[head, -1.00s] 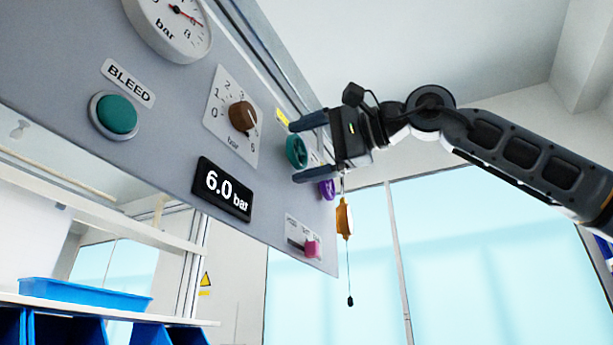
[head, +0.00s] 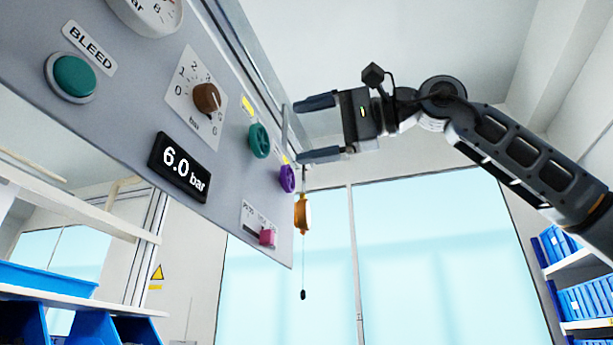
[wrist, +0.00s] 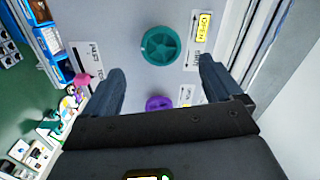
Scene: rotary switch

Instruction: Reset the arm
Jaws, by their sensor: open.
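The grey control panel (head: 225,185) fills the left of the head view. It carries a brown rotary knob (head: 207,98) on a numbered bar scale and a display (head: 180,167) reading 6.0 bar. My gripper (head: 318,129) is open and empty, apart from the panel on its right side. In the wrist view my gripper (wrist: 160,85) has its fingers spread, with the teal handwheel (wrist: 160,46) beyond and between them. The purple knob (wrist: 159,103) shows just above the gripper body. The rotary knob is not visible in the wrist view.
A teal BLEED button (head: 74,76), a gauge (head: 150,12) and a pink slider (head: 267,237) are on the panel. An orange pendant (head: 302,213) hangs below my gripper. Blue bins on shelves (head: 575,280) stand at right. Free air lies before the windows.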

